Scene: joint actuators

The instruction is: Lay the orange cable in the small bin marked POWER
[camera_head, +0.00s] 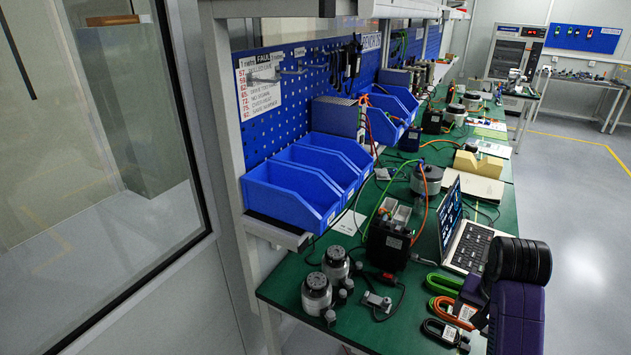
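An orange cable (441,307), coiled with a white tag, lies on the green bench at the lower right, between a green cable (437,282) and a black cable (440,331). Part of it is hidden by my arm. My gripper (474,302) seems to be the dark part just right of the coils; its fingers cannot be made out, nor whether it touches anything. Blue bins stand along the pegboard: a near group of three, with the front one (275,208) largest in view, and more blue bins (383,124) farther back. No POWER mark is readable.
An open laptop (470,245) stands just behind the coils. Two round grey actuators (317,292), a black box (386,243) and loose wires lie between coils and near bins. A glass partition (100,170) is at left; open floor (580,240) is at right.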

